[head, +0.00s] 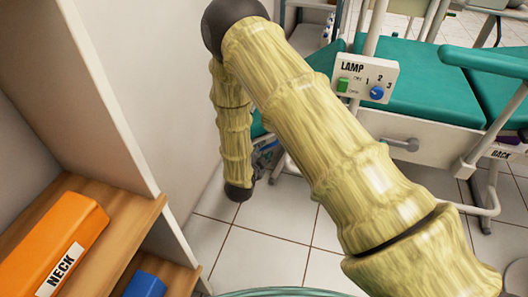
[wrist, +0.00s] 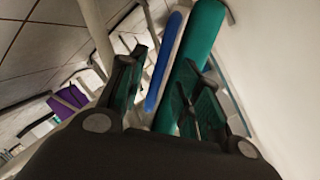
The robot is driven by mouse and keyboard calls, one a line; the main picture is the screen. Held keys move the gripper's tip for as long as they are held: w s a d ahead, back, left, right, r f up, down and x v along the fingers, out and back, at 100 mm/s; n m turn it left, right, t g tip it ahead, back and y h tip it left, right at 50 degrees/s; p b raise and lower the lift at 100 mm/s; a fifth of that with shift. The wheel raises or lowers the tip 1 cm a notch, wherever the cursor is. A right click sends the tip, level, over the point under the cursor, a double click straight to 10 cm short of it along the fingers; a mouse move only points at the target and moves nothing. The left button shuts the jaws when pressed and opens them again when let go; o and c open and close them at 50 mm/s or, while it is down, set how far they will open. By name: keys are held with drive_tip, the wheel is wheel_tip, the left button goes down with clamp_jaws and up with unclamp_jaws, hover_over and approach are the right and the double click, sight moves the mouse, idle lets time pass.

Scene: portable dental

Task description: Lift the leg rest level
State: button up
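The dental chair has green cushions (head: 425,85) on a white frame in the head view. A green padded part (head: 258,125), which may be the leg rest, shows only as a sliver behind my arm. In the wrist view a long green pad (wrist: 203,35) with a white and blue edge (wrist: 163,68) runs at a slant ahead of my gripper (wrist: 163,58). My gripper's two fingers are spread apart. The edge shows in the gap, and the right finger overlaps the green pad. I cannot tell whether they touch. My gripper is hidden in the head view.
A lamp control box (head: 365,80) with a green switch and blue knob is fixed beside the seat. A wooden shelf (head: 125,225) at the left holds an orange block (head: 50,245) marked NECK and a blue block (head: 145,286). White tiled floor (head: 262,250) lies open below my arm.

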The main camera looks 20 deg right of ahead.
sight(264, 148)
drive_tip(key=shift+b+x, duration=0.5)
drive_tip(key=shift+x, duration=1.15)
drive_tip(key=shift+c, duration=0.2)
clamp_jaws()
